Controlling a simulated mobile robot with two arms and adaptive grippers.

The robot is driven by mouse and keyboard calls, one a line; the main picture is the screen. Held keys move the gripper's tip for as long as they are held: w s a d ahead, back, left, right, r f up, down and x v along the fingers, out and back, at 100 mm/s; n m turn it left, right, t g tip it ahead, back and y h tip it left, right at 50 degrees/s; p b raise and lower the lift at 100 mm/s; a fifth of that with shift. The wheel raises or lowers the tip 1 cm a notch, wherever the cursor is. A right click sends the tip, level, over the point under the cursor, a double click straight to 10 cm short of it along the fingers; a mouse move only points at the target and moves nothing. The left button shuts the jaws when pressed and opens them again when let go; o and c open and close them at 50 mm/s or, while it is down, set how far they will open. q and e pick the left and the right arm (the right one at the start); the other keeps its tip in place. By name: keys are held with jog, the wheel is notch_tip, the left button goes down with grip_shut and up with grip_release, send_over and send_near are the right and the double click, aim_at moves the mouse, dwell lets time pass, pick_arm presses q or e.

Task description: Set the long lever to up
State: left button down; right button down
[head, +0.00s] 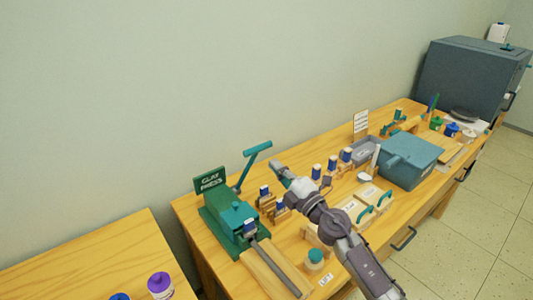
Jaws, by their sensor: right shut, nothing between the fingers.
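A green clay press (232,222) with a dark sign reading "CLAY PRESS" stands on the near-left part of the wooden bench. Its long teal lever (251,163) rises from behind the press, leaning up and to the right, and ends in a crosswise grip. My right gripper (275,166) is shut and empty, its tips just right of and slightly below the lever's grip in the picture. A small gap shows between them; their difference in depth is hard to tell. My left gripper is not in view.
Several small bottles on wooden stands (317,172) line the bench behind my right arm. A blue-grey lidded box (410,160) stands farther right, and a large grey kiln-like unit (470,80) at the far end. The wall behind the press is bare.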

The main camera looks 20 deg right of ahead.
aim_at(261, 150)
jog(key=shift+x, duration=2.4)
